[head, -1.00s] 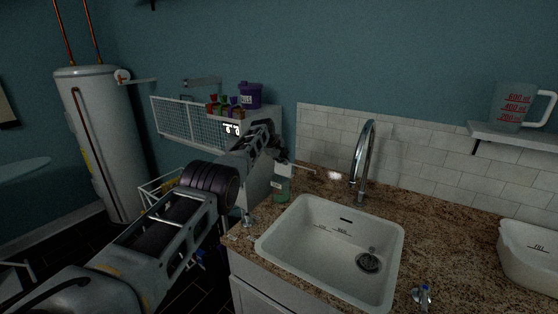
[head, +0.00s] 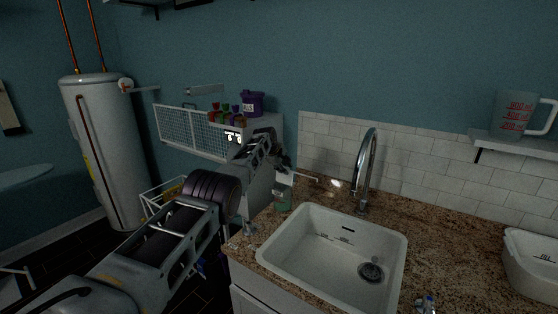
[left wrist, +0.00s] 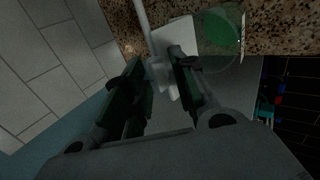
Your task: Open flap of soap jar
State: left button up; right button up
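The soap jar (head: 283,201) is a small, see-through green jar on the counter, behind the sink's left corner. In the left wrist view its green round shape (left wrist: 220,32) shows near the top, right of the fingers. A pale flat piece (left wrist: 176,46) with a thin white rod lies by the fingertips; I cannot tell whether it is the jar's flap. My left gripper (head: 281,162) is just above the jar. In the left wrist view its two dark fingers (left wrist: 157,72) stand apart; whether they touch the pale piece is unclear. My right gripper is not in view.
A white sink (head: 282,254) is set in the speckled counter (head: 440,245), with a tall chrome faucet (head: 369,165) behind it. A white basin (head: 527,262) stands at the right. A wire basket (head: 192,130) and a purple tub (head: 252,104) are beyond my arm.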

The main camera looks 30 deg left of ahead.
pick_arm(q)
jog(key=shift+s+a+r, duration=0.1)
jog(key=shift+r, duration=0.15)
jog(key=shift+s+r, duration=0.15)
jog(key=shift+r, duration=0.15)
jog(key=shift+s+r, duration=0.2)
jog(key=v, duration=0.9)
jog(key=shift+s+r, duration=0.25)
jog(key=shift+s, duration=0.05)
dwell(0.7)
dwell(0.7)
